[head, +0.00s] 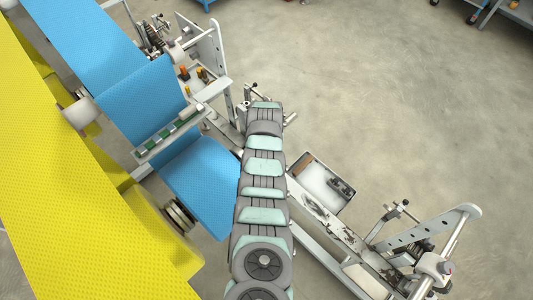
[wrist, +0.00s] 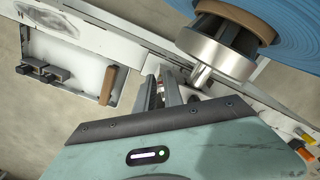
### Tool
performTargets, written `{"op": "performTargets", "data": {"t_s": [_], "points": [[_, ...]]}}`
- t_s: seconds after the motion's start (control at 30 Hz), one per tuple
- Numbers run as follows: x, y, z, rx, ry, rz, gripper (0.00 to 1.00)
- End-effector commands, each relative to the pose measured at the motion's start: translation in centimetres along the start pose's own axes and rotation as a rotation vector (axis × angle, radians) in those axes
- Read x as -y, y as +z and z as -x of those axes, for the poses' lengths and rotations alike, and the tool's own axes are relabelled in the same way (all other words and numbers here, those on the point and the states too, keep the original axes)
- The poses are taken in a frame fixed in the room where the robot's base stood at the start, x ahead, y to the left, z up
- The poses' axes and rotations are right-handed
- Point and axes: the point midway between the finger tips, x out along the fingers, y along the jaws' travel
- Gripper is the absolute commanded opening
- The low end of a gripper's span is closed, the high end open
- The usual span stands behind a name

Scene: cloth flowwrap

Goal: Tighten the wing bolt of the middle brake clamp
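My gripper shows in the wrist view (wrist: 162,88), its two grey fingers reaching toward the white machine frame (wrist: 120,36). A narrow space seems to lie between the fingers, but their tips merge with the frame behind, so I cannot tell whether they hold anything. To their right is a silver shaft end (wrist: 203,76) below the blue roll (wrist: 285,28). In the head view my arm covers my gripper. A lever-handled clamp (head: 249,93) stands at the arm's far end, and another clamp (head: 394,208) stands at the lower right. I cannot make out the middle clamp's wing bolt.
A tray (head: 318,182) with a wooden-handled tool and dark parts lies right of my arm; it also shows in the wrist view (wrist: 83,92). Blue web (head: 205,180) and yellow web (head: 70,190) fill the left. Open floor (head: 400,90) lies at the upper right.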

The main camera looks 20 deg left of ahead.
Motion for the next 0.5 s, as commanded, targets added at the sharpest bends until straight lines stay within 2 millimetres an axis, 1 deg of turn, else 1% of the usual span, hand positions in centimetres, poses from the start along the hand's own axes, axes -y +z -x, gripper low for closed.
{"op": "performTargets", "data": {"t_s": [0.33,0.5], "points": [[0.0,0.0,0.1,0.0,0.0,0.001,0.16],[0.0,0.1,1.3,0.003,0.0,0.001,0.16]]}}
